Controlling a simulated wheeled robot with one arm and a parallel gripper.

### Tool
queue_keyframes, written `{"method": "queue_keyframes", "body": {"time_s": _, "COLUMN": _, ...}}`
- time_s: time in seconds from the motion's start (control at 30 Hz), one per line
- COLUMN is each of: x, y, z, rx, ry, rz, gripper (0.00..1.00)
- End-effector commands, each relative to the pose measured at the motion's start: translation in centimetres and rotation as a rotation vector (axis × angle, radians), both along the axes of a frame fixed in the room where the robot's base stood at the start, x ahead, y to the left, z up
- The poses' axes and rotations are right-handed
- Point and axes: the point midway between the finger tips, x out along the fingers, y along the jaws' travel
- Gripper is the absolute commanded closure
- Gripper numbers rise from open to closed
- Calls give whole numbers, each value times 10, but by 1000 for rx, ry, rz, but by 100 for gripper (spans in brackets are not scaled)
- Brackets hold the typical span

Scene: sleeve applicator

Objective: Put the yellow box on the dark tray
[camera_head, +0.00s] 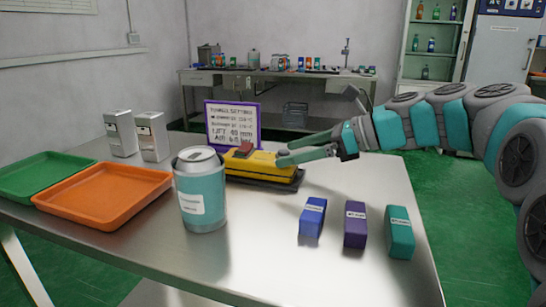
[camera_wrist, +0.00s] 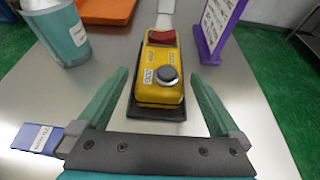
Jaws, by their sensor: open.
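The yellow box (camera_head: 255,163) has a red switch and a dark round knob on top, seen clearly in the wrist view (camera_wrist: 160,92). It sits over a flat dark tray (camera_head: 285,187), whose edge shows around its near end in the wrist view (camera_wrist: 152,114). Whether the box rests fully on it I cannot tell. My gripper (camera_head: 283,148) is open at the right end of the box. In the wrist view its fingers (camera_wrist: 158,78) reach along both sides of the box, apart from it, with nothing held between them.
A teal can (camera_head: 202,200) stands left of the box. An orange tray (camera_head: 105,194) and a green tray (camera_head: 45,177) lie at the left. Blue (camera_head: 312,217), purple (camera_head: 355,225) and teal (camera_head: 399,232) small boxes stand at front right. A purple-framed sign (camera_head: 232,123) stands behind.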

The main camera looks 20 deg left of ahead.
Motion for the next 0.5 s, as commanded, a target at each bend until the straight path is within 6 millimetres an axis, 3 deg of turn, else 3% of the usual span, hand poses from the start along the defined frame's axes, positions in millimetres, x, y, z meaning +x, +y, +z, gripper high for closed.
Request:
{"method": "queue_keyframes", "body": {"time_s": 0.2, "x": 4, "y": -27, "z": 12, "rx": 1, "ry": -2, "rz": -3, "gripper": 0}}
{"method": "queue_keyframes", "body": {"time_s": 0.5, "x": 4, "y": -35, "z": 15, "rx": -1, "ry": -2, "rz": -1, "gripper": 0}}
